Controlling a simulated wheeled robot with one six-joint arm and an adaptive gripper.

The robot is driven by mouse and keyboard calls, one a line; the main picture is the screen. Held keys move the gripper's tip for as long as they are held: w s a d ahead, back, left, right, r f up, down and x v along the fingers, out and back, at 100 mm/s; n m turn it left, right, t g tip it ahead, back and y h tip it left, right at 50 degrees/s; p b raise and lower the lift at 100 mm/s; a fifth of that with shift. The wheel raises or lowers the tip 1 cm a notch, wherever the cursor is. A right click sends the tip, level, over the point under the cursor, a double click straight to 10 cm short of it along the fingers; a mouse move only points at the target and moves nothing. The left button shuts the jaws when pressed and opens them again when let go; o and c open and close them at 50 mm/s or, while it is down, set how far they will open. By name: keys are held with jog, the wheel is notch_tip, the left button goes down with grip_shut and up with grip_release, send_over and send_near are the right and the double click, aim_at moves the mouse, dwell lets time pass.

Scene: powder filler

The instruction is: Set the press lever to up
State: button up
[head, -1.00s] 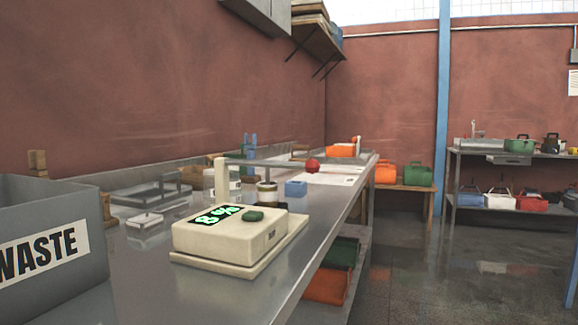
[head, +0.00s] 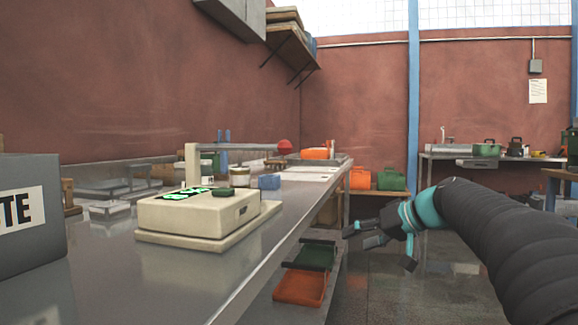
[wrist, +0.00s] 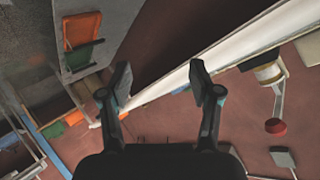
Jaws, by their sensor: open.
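The press lever is a thin grey bar (head: 240,147) with a red ball knob (head: 285,146) at its end. It runs nearly level from the top of a cream post (head: 192,165) on the bench, in the head view. In the wrist view the red knob (wrist: 276,126) shows at the right. My gripper (head: 362,238) is off the bench's right edge, right of and below the knob and apart from it. In the wrist view my gripper (wrist: 160,82) has its two fingers spread with nothing between them.
A cream scale (head: 195,215) with a green display stands on the metal bench (head: 120,262), in front of the post. A grey waste bin (head: 30,245) is at left. Orange and green trays (head: 300,288) lie below the bench.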

notch_tip(320, 180, up, 10)
jog(key=w+a+n+y, duration=0.2)
jog(key=n+y, duration=0.5)
jog(key=n, duration=0.6)
send_near(285, 146)
jog(key=x, duration=0.3)
jog(key=w+p+x, duration=0.1)
jog(key=x, duration=0.3)
jog(key=p+x, duration=0.1)
jog(key=x, duration=0.2)
jog(key=shift+w+f, duration=0.1)
jog(key=shift+w, duration=0.25)
grip_shut()
